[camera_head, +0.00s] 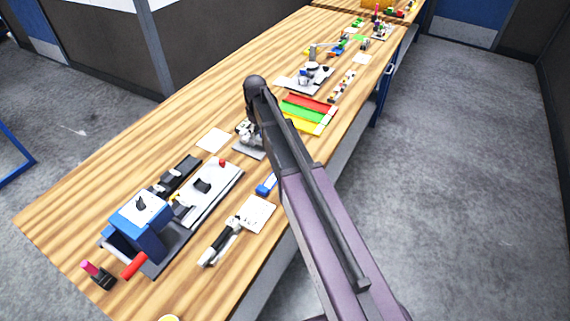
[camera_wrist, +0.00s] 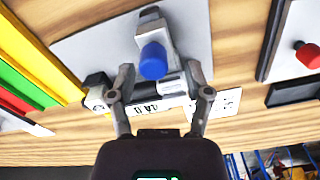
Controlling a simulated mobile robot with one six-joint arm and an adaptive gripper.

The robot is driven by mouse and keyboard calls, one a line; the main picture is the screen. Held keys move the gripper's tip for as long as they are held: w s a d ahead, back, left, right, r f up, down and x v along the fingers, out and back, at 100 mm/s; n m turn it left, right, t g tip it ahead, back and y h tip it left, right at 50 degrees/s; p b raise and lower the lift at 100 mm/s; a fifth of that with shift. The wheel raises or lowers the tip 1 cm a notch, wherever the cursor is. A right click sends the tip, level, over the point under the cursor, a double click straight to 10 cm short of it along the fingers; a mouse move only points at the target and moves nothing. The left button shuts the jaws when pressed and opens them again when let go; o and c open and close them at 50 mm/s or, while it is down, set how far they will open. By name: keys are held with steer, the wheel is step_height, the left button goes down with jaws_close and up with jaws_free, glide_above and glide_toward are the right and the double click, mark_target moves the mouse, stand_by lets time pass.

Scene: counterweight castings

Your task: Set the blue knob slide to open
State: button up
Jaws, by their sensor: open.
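The blue knob (camera_wrist: 153,61) shows in the wrist view, standing up from a grey slide mechanism (camera_wrist: 155,32) on a light grey base plate (camera_wrist: 90,50). A white strip with dark markings lies behind the knob, too small and partly covered to read. My gripper (camera_wrist: 160,78) is open, with one finger to the left and one to the right of the knob. Gaps show on both sides, and I cannot tell its height over the knob. In the head view my gripper (camera_head: 247,132) is over the plate (camera_head: 249,151), and the knob is hidden there.
Red, green and yellow strips (camera_head: 308,113) lie close beside the plate. A dark-framed panel with a red knob (camera_wrist: 306,54) is on the other side. A blue box device with a red handle (camera_head: 137,225) stands nearer on the wooden bench (camera_head: 80,190).

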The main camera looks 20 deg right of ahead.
mark_target(259, 137)
steer(key=shift+r+p, duration=7.05)
steer(key=s+d+f+m+b, duration=0.1)
steer(key=s+f+m+b, duration=0.1)
steer(key=s, duration=0.6)
steer(key=s+d+f+m+b, duration=0.1)
steer(key=s+f+m+b, duration=0.1)
steer(key=s, duration=0.6)
steer(key=s+d+f+m+b, duration=0.1)
steer(key=s+f+m+b, duration=0.1)
steer(key=s+f+b, duration=0.2)
steer(key=s, duration=0.3)
steer(key=shift+s+d+f+b, duration=0.35)
steer(key=shift+s+d, duration=0.05)
